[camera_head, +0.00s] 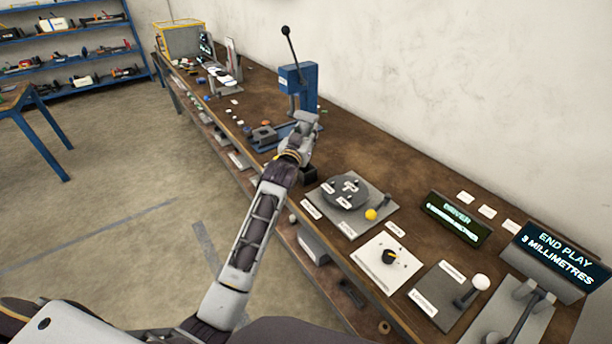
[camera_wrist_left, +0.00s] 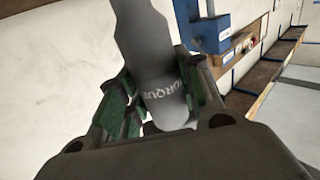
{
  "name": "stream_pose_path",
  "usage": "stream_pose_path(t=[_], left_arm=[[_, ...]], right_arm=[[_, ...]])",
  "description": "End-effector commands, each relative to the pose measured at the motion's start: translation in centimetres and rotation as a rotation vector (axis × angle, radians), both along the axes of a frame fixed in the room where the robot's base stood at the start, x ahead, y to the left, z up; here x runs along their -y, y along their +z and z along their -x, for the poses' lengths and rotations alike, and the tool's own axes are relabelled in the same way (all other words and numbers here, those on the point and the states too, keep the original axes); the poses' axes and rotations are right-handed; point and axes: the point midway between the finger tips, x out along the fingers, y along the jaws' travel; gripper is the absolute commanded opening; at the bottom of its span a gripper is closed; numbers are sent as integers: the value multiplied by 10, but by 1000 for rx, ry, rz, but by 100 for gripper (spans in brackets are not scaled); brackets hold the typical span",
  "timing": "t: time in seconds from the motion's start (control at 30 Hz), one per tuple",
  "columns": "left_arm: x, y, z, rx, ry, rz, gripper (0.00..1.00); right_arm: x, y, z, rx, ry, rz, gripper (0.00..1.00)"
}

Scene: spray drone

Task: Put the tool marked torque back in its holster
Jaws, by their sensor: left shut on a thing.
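My left gripper (camera_head: 304,128) is above the workbench, in front of the blue press. In the left wrist view, its green-padded fingers (camera_wrist_left: 160,108) are shut around a grey tool (camera_wrist_left: 150,45). Letters reading "TORQUE", partly cut off, show on the tool's side. In the head view the tool is mostly hidden by or merges with the gripper. A small black block (camera_head: 308,175) stands on the bench just below the gripper; I cannot tell whether it is the holster. No holster is clearly readable. My right gripper is not in view.
The blue press (camera_head: 298,88) with its lever stands close behind the gripper. A round dial plate (camera_head: 345,190), a white knob panel (camera_head: 386,262), a driver display (camera_head: 456,218) and an end-play display (camera_head: 560,257) stand nearer. A wall runs along the bench's back.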

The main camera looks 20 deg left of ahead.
Motion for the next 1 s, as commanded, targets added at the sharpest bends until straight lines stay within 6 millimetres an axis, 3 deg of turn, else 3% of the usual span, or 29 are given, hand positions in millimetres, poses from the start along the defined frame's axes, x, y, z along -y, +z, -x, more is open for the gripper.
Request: stream_pose_path(t=[0.5,1.0], left_arm=[[0,-55,0,0,0,1,6],[0,-62,0,2,0,0,6]], right_arm=[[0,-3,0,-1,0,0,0],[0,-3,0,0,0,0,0]])
